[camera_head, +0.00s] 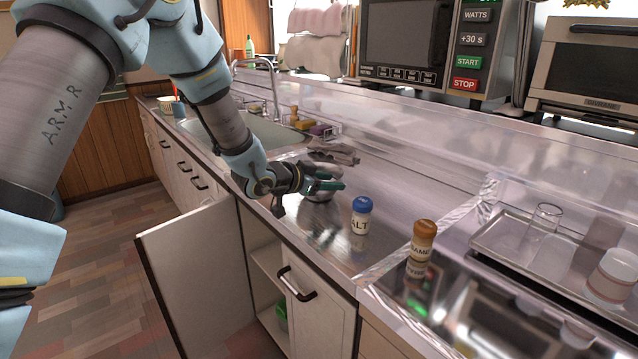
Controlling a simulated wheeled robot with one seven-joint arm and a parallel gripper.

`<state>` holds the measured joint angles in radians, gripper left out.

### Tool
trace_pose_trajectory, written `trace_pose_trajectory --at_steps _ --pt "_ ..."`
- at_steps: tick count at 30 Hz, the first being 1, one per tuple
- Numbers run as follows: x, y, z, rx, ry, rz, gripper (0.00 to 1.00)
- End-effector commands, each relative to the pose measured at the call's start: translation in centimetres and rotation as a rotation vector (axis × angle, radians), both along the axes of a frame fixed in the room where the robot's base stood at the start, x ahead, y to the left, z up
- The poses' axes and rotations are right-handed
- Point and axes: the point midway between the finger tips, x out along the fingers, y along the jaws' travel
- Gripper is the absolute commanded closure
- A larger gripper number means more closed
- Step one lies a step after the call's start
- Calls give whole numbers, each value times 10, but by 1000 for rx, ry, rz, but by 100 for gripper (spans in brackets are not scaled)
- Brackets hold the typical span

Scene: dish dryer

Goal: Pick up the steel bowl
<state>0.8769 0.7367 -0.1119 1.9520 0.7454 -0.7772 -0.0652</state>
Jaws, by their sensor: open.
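The steel bowl (321,193) appears as a small shiny rounded shape on the steel counter, left of the salt shaker. My gripper (322,186) is at the bowl, its dark and green fingers over and beside it, and it covers much of the bowl. The jaws are open. I cannot tell whether a finger touches the bowl or reaches inside its rim.
A blue-capped salt shaker (361,216) stands just right of the bowl. An orange-capped shaker (422,247) stands farther right. A grey cloth (333,152) lies behind the gripper. The sink (205,127) is to the left. A cabinet door (205,275) stands open below the counter.

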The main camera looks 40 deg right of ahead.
Motion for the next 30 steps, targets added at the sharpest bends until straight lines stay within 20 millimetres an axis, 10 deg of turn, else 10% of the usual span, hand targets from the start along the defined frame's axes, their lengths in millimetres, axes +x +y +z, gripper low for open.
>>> trace_pose_trajectory --at_steps 7,19,30 --pt "0 -1 -1 0 0 0 56" --pt "0 -1 -1 0 0 0 100" --pt "0 0 -1 1 1 1 100"
